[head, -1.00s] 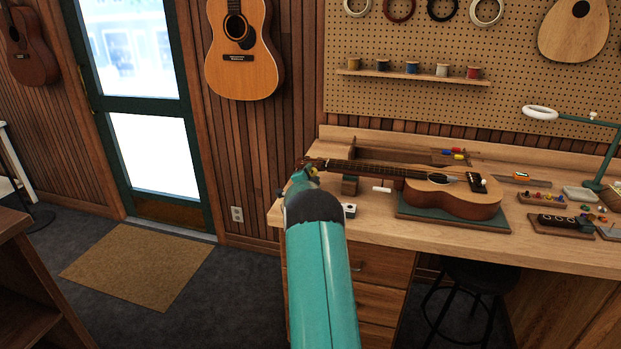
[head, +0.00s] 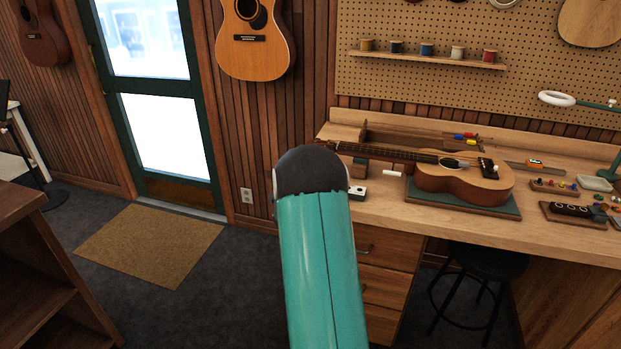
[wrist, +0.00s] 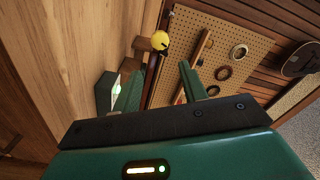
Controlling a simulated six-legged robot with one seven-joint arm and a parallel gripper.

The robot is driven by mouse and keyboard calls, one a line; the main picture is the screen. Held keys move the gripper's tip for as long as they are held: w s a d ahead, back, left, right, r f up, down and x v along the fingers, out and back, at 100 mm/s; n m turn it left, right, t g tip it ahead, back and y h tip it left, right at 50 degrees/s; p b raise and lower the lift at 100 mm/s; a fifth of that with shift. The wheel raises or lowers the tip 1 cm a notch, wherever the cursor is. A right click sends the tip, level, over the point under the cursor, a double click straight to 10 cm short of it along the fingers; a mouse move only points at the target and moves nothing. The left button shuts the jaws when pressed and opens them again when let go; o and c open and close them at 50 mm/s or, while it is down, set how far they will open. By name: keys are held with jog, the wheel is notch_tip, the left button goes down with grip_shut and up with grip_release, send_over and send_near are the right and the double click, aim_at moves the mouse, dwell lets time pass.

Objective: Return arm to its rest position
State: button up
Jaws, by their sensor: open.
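My gripper (wrist: 158,90) shows in the wrist view with its two green fingers apart and nothing visible between them. In the head view my teal arm rises from the bottom middle with a dark rounded joint on top, and the gripper is hidden behind it. The ukulele (head: 465,182) lies on a green mat (head: 510,207) on the workbench (head: 460,226), to the right of my arm. Its neck runs left towards the arm, and the headstock end is partly hidden.
A small white-topped box (head: 357,192) sits at the bench's front left, close beside my arm in the picture. A dark stool (head: 490,262) stands under the bench. A wooden shelf unit (head: 45,270) is at lower left. Floor and a tan doormat (head: 150,243) lie open between.

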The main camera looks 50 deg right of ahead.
jog(key=shift+w+a, duration=0.1)
dwell(0.5)
jog(key=w+a+r+n+t+y, duration=0.2)
jog(key=w+a+r+n+y, duration=0.15)
jog(key=a, duration=0.45)
jog(key=w+a+r+n+t+y, duration=0.2)
jog(key=w+a+r+n+y, duration=0.1)
jog(key=a+r, duration=0.3)
jog(key=s+a+r+n+y, duration=0.1)
jog(key=a+r+n+y, duration=0.2)
jog(key=a, duration=0.6)
jog(key=s+a+r+n+y, duration=0.15)
jog(key=a+n, duration=0.25)
jog(key=a, duration=0.6)
jog(key=s+a+r+n+g+y, duration=0.1)
jog(key=s+a+n+y, duration=0.5)
jog(key=s+a, duration=0.6)
jog(key=s+a+f+n+g, duration=0.1)
jog(key=s+a+n+g, duration=0.1)
jog(key=s, duration=0.6)
jog(key=s+a+f+n+g, duration=0.2)
jog(key=s+a+n, duration=0.2)
jog(key=s+a, duration=0.2)
jog(key=shift+s, duration=1.05)
jog(key=shift+d, duration=0.15)
